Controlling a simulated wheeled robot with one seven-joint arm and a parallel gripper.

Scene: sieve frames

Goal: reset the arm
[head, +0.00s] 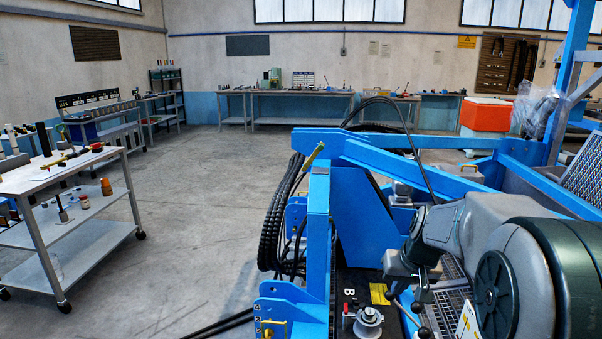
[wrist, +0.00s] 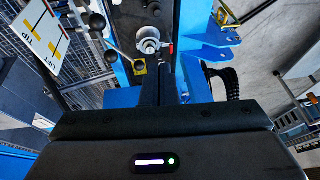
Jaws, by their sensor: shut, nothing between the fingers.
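My gripper (wrist: 157,84) shows in the wrist view as dark fingers reaching up from its wide black body, which has a small lit strip and a green light. The fingers are shut with nothing between them. They point toward the blue machine frame, near a round metal fitting (wrist: 149,42) and black-knobbed levers. In the head view my grey and dark green arm reaches in from the lower right over the machine, bent. The fingertips cannot be made out clearly there.
The blue machine frame (head: 318,235) surrounds my arm's left and far sides, with black hoses (head: 277,220) hanging on it. A wheeled trolley (head: 85,262) with tools stands at left. An orange box (head: 485,116) is at the back right. Open floor lies between trolley and machine.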

